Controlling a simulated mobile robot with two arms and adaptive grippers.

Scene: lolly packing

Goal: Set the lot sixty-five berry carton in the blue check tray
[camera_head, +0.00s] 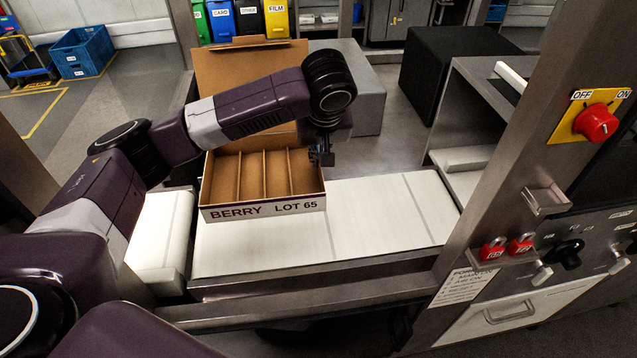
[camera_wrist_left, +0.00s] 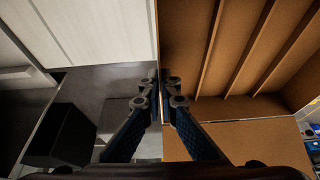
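The berry carton (camera_head: 263,208) is an open brown box with a white front band reading "BERRY LOT 65" and upright dividers inside. It sits on the left part of the white slatted belt, with its brown lid raised at the back. My left gripper (camera_head: 321,157) is at the carton's right wall, pointing down. In the left wrist view its fingers (camera_wrist_left: 158,84) are drawn together on either side of the wall's edge, and the carton's inside (camera_wrist_left: 215,85) lies to the right. My right gripper is not in view.
The white belt (camera_head: 385,217) is clear right of the carton. A steel post with a red knob (camera_head: 596,123) and a control panel stand at the right. A blue crate (camera_head: 82,52) lies on the floor at the far left. Coloured bins stand behind.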

